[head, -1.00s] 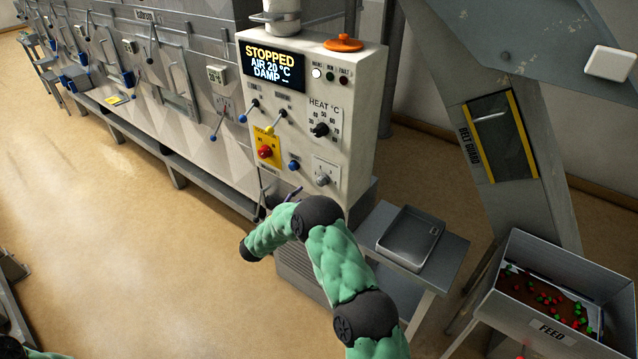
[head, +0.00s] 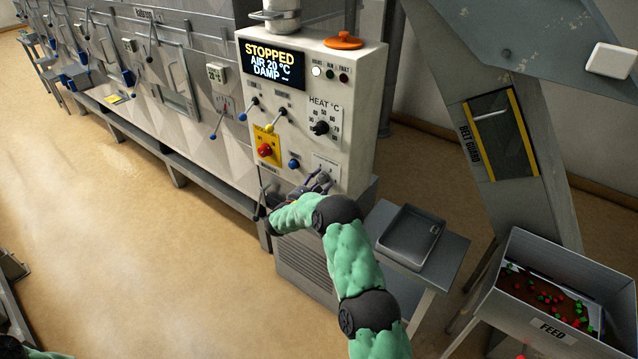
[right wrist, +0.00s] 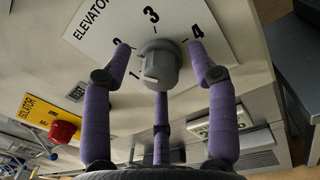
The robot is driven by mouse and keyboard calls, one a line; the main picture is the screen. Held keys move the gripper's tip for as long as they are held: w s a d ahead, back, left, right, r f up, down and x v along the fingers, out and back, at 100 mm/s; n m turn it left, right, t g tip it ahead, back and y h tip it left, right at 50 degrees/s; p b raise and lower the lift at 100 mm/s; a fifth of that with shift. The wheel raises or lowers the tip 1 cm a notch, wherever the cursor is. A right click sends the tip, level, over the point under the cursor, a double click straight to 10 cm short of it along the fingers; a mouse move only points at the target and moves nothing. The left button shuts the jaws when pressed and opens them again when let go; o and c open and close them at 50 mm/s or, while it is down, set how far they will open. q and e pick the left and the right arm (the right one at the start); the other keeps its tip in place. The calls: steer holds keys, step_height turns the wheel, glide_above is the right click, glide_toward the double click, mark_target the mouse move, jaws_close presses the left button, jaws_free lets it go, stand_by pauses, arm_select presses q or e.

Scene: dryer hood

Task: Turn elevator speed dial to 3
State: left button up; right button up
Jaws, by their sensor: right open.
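The elevator speed dial (right wrist: 160,65) is a grey round knob on a white plate marked 1 to 4 in the right wrist view. Its pale pointer mark faces lower left, close to the 1. My right gripper (right wrist: 160,62) is open, with its purple fingers spread around the knob: one at left near the 2, one at right near the 4, one below. I cannot tell whether any finger touches the knob. In the head view my right gripper (head: 318,182) is at the lower right of the control panel (head: 357,130) and hides the dial. My left gripper is out of view.
The red isolator knob (right wrist: 62,132) on its yellow plate is left of the dial. The heat dial (head: 320,128) and a blue button (head: 294,164) are close by. A grey tray (head: 411,236) and the feed bin (head: 505,291) stand to the right.

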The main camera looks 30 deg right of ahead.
steer(key=c, duration=1.1)
steer(key=shift+c, duration=0.3)
steer(key=shift+r+b, duration=0.1)
steer(key=shift+b, duration=0.2)
steer(key=shift+m+b, duration=0.5)
steer(key=shift+b, duration=0.25)
steer(key=m+b, duration=0.3)
steer(key=b, duration=0.2)
steer(key=m+b, duration=0.3)
steer(key=b, duration=0.2)
steer(key=m+b, duration=0.3)
steer(key=b, duration=0.3)
steer(key=shift+f+h, duration=0.3)
steer(key=shift+h, duration=0.1)
steer(key=shift+r+m+b, duration=0.15)
steer(key=shift+m+b, duration=1.05)
steer(key=shift+b, duration=0.15)
steer(key=shift+s+d, duration=0.1)
